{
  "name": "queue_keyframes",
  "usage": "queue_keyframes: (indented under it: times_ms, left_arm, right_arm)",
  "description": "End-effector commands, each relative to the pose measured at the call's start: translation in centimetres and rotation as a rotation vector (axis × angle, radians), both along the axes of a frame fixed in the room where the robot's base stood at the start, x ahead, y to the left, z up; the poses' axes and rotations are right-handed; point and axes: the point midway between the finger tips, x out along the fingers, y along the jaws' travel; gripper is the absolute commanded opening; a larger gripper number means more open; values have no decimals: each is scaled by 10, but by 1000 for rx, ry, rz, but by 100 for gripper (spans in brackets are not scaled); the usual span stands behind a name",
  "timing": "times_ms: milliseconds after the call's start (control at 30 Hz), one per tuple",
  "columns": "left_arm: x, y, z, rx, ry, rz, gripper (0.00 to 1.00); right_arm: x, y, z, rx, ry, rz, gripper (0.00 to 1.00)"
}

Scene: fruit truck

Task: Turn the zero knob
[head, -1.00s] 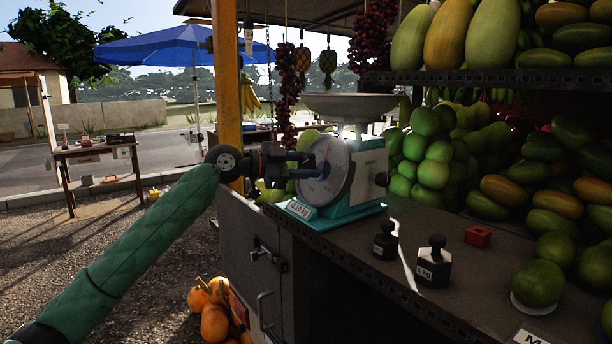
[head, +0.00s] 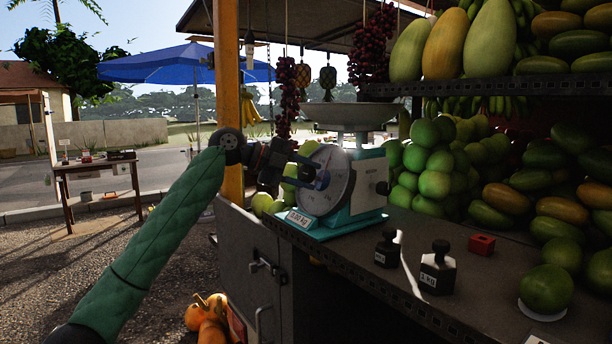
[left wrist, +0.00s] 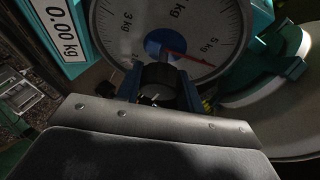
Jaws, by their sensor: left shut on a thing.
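The scale (head: 358,190) is teal and white, with a round white dial (head: 332,192) and a pan (head: 350,112) on top. It stands at the counter's left end. In the left wrist view the dial (left wrist: 130,22) has a red needle (left wrist: 195,58) pointing near the 5 kg mark. My left gripper (head: 307,174) is in front of the dial. Its blue fingers are shut on a dark round knob (left wrist: 158,80), in line with the dial's lower part in the left wrist view. The fingers hide the knob in the head view. My right gripper is not in view.
A label (left wrist: 58,25) beside the dial reads 0.00 kg. Two black weights, one small (head: 387,248) and one larger (head: 437,266), and a red block (head: 481,244) stand on the counter. Another black knob (head: 383,188) is on the scale's right side. Green fruit (head: 435,170) is piled behind.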

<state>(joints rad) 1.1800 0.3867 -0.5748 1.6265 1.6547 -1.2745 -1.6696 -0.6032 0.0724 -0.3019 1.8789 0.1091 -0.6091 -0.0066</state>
Motion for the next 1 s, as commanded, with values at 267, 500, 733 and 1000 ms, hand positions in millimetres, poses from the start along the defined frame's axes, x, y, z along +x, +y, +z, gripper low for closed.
queue_keyframes:
  times_ms: [267, 500, 733, 1000]
  left_arm:
    - [0, 0, -2, 51, -65, -38, 15]
    - [0, 0, -2, 62, -79, -47, 15]
    - [0, 0, -2, 62, -79, -47, 15]
    - [0, 0, -1, 61, -80, -47, 59]
  right_arm:
    - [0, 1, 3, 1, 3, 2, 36]
    - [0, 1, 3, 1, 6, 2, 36]
    - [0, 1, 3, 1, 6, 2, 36]
    - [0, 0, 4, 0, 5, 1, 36]
